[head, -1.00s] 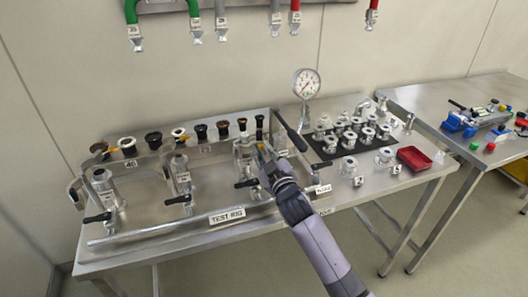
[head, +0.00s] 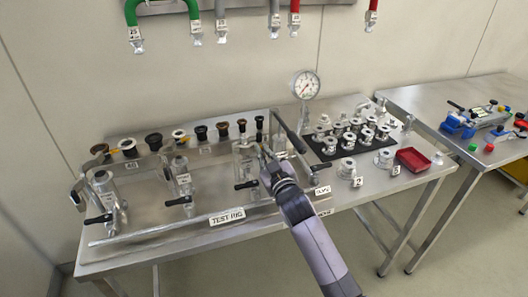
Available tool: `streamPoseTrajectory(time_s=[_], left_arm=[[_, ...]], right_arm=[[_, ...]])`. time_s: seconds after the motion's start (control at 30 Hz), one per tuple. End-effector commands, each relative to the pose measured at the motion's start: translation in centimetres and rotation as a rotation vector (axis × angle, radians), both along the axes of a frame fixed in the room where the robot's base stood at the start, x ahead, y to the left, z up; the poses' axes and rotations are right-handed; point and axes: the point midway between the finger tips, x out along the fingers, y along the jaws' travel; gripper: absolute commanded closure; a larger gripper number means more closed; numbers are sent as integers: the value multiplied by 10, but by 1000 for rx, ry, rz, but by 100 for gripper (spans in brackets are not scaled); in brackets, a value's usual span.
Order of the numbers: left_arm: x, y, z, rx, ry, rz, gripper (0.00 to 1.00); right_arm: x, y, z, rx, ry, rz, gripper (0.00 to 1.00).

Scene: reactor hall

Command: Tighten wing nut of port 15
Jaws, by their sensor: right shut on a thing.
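The test rig (head: 226,217) stands on the steel table with three upright ports along it. The right-hand port (head: 245,162) is the one at my right gripper; its number cannot be read. My right gripper (head: 264,158) is at the right side of this port, near its top, with its fingers shut on a small part there. That part looks like the wing nut, but it is mostly hidden by the fingers. The middle port (head: 181,176) and the left port (head: 103,186) stand apart from the gripper. My left gripper is not in view.
A pressure gauge (head: 305,85) stands behind the rig. A black mat (head: 326,150) with several metal fittings and a red tray (head: 413,159) lie to the right. Several hoses (head: 194,12) hang above. A black-handled lever (head: 291,133) is close to my gripper.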

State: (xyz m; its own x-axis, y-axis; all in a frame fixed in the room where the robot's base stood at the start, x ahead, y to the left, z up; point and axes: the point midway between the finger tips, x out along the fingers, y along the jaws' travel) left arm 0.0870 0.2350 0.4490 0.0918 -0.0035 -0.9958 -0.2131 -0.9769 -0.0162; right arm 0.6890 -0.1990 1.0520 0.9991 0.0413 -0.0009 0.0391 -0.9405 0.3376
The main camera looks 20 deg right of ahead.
Motion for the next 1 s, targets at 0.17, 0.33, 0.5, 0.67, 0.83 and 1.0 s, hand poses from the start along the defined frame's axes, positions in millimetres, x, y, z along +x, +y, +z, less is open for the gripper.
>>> streamPoseTrajectory(time_s=[0.17, 0.33, 0.5, 0.67, 0.83, 1.0], left_arm=[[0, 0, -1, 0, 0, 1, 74], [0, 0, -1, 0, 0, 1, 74], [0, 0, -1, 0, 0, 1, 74], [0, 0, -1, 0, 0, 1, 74], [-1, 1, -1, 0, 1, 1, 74], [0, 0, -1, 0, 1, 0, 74]], right_arm=[[0, 1, -1, -3, -1, 1, 92], [0, 1, -1, -4, -1, 1, 81], [0, 1, 0, -5, -1, 1, 74], [0, 0, 0, -5, -1, 1, 74], [-7, 0, -1, -5, 0, 1, 74], [-36, -1, -1, -5, 1, 1, 74]])
